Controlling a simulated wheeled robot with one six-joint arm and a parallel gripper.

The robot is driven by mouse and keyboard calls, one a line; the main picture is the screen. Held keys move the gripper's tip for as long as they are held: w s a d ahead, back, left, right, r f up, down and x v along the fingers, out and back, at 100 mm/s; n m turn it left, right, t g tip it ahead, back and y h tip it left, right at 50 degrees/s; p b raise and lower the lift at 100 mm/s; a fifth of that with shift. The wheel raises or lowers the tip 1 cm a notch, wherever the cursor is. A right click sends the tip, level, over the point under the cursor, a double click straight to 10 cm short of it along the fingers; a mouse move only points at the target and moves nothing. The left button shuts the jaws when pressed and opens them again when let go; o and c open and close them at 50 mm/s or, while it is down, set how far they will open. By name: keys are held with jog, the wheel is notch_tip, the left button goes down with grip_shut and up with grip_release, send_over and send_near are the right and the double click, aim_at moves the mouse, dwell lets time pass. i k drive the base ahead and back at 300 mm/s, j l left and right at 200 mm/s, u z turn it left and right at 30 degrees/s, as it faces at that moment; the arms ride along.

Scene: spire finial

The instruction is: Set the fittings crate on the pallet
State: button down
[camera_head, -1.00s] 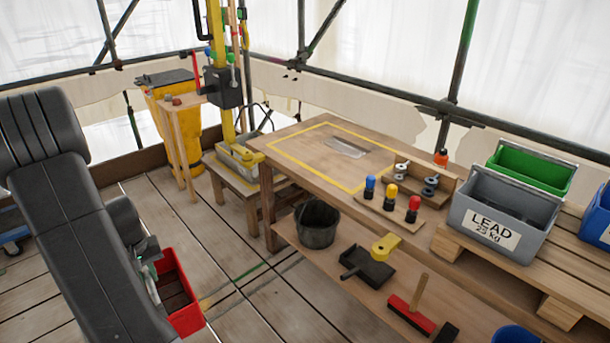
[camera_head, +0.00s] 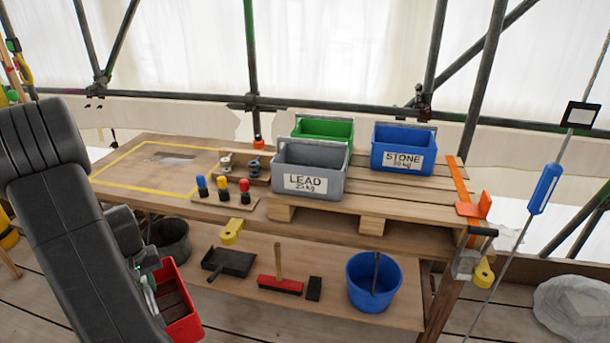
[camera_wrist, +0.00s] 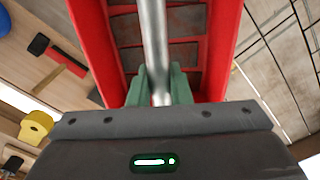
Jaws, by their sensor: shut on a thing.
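A red crate (camera_head: 186,326), which I take to be the fittings crate, hangs at the lower left of the head view, partly hidden by my arm. In the wrist view the red crate (camera_wrist: 222,40) shows its dark inside and a grey handle bar. My gripper (camera_head: 147,290) is shut on that bar; its green fingers (camera_wrist: 160,88) clasp it in the wrist view. The wooden pallet (camera_head: 395,200) lies on the right part of the bench. On it stand a grey LEAD crate (camera_head: 306,184), a green crate (camera_head: 325,130) and a blue STONE crate (camera_head: 403,150).
Bare pallet slats show in front of the STONE crate. An orange bracket (camera_head: 475,205) sits at the pallet's right end. Coloured-top bottles (camera_head: 223,190) stand left of the pallet. A blue bucket (camera_head: 375,283) and brush (camera_head: 280,284) are on the lower shelf. A cable (camera_head: 520,240) hangs right.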

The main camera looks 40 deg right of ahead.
aim_at(398, 196)
jog(key=k+l+z, duration=0.15)
jog(key=z, duration=1.05)
